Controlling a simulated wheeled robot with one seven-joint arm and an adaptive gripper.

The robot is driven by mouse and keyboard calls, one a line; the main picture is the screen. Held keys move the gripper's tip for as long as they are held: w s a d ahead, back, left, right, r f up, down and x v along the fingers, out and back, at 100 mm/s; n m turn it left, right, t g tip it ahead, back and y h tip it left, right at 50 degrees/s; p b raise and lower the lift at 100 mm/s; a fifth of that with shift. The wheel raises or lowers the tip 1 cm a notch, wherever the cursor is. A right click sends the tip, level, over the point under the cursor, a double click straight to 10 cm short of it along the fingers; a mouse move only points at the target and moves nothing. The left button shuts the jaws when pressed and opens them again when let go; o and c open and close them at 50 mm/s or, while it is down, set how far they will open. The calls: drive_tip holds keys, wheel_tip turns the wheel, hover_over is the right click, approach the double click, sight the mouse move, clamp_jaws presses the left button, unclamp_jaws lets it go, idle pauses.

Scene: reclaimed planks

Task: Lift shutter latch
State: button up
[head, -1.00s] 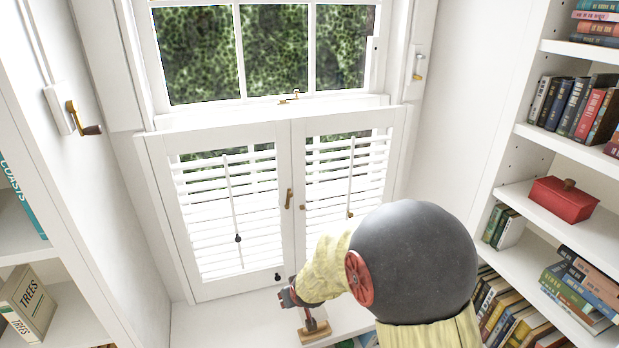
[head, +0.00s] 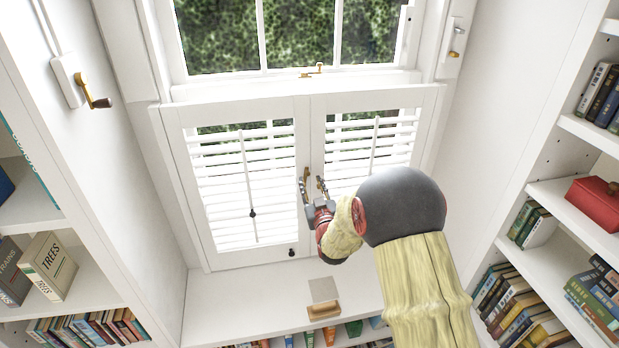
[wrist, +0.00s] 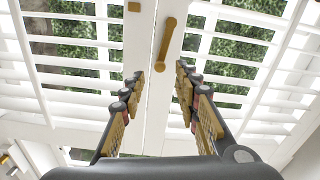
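The white louvred shutters (head: 244,255) stand closed below the window, their two leaves meeting at a middle seam. The shutter latch, a slim brass bar with rounded ends (wrist: 165,43), sits by the seam in the wrist view. My gripper (head: 313,181) is in front of the seam at latch height and partly hides the latch in the head view. In the wrist view my gripper (wrist: 159,74) is open and empty. The latch's rounded end shows between and just beyond the fingertips; I cannot tell if they touch.
Bookshelves flank the alcove, with a red box (head: 597,205) at right. A wood-handled item (head: 323,309) lies on the sill below. A crank (head: 97,102) is on the left wall, a lever (head: 456,54) on the right. A brass window catch (head: 312,71) sits above.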

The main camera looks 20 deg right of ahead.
sight(308, 174)
drive_tip(key=shift+w+d, duration=0.2)
drive_tip(key=shift+w, duration=0.85)
drive_tip(key=shift+w+d, duration=0.2)
drive_tip(key=shift+w, duration=0.85)
drive_tip(key=c, duration=0.8)
clamp_jaws()
